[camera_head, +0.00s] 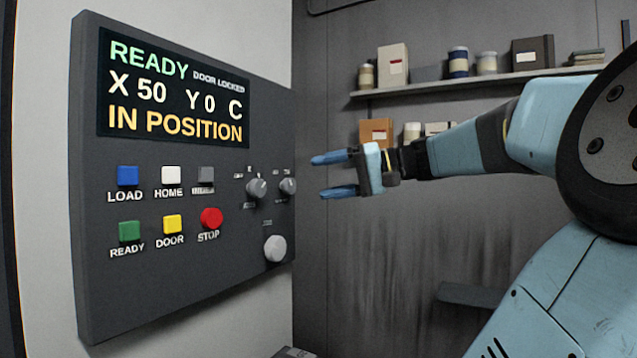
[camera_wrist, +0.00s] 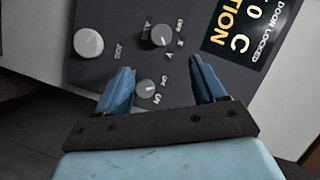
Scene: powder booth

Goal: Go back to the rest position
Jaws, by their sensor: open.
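My gripper (camera_head: 335,174) is open and empty in the head view. Its two blue fingers point left toward the right edge of the dark control panel (camera_head: 140,285), near the panel's knobs. In the wrist view the open fingers (camera_wrist: 158,82) appear in front of the same panel, with a small grey knob (camera_wrist: 146,88) seen between them. I cannot tell the exact gap between fingertips and panel, but nothing is held.
The panel's screen (camera_head: 175,92) reads READY, DOOR LOCKED, X 50 Y 0 C, IN POSITION. Coloured buttons, including a red STOP button (camera_head: 211,218), and a large pale knob (camera_head: 275,248) sit below. A shelf (camera_head: 480,80) with boxes and jars is on the back wall.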

